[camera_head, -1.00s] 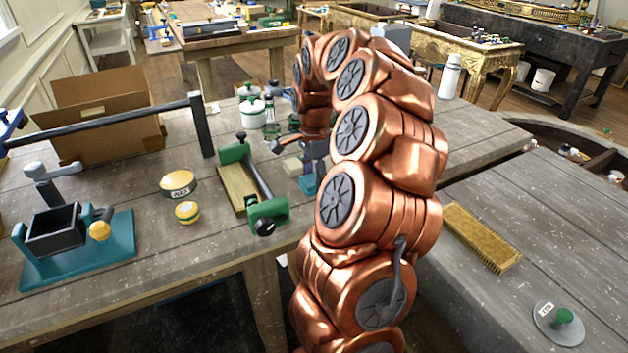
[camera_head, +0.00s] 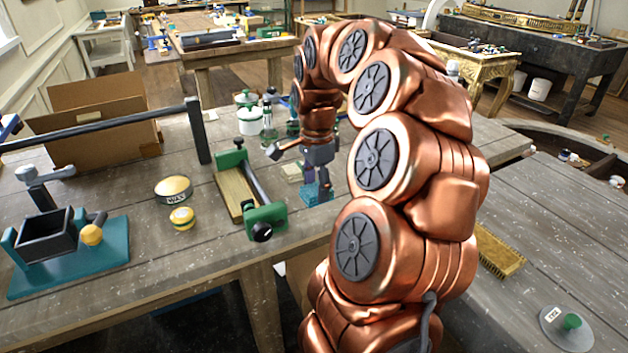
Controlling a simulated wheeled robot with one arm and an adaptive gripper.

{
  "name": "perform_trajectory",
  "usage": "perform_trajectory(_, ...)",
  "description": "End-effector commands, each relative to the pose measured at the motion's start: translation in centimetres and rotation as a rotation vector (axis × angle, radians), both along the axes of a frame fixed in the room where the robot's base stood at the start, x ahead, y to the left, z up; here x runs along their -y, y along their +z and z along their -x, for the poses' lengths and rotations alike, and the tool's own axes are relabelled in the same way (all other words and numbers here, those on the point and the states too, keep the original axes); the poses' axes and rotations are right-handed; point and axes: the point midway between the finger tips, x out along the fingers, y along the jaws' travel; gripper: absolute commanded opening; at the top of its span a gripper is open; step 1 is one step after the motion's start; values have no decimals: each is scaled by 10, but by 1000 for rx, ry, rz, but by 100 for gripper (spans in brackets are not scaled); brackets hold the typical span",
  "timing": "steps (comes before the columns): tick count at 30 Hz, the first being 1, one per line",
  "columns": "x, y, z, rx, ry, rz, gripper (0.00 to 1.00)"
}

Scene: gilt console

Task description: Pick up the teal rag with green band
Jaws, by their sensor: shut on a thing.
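The teal rag (camera_head: 316,193) is at the right part of the near workbench, just under my gripper (camera_head: 318,180). My gripper points down and is shut on the rag, whose upper part is bunched between the fingers. The rag's green band cannot be made out at this size. Whether the rag touches the bench top or hangs just above it, I cannot tell. My copper arm hides what lies to the right of the gripper.
A green-ended clamp on a wooden board (camera_head: 246,190) lies left of the gripper. Wax tins (camera_head: 174,188), a teal-based vise (camera_head: 70,252) and a cardboard box (camera_head: 95,130) are further left.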

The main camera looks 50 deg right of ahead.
Motion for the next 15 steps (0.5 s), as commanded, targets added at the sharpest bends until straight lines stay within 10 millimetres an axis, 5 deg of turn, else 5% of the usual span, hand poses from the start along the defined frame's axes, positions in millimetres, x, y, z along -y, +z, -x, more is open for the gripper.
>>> perform_trajectory(15, -49, 7, 65, 3, -1, 2, 29)
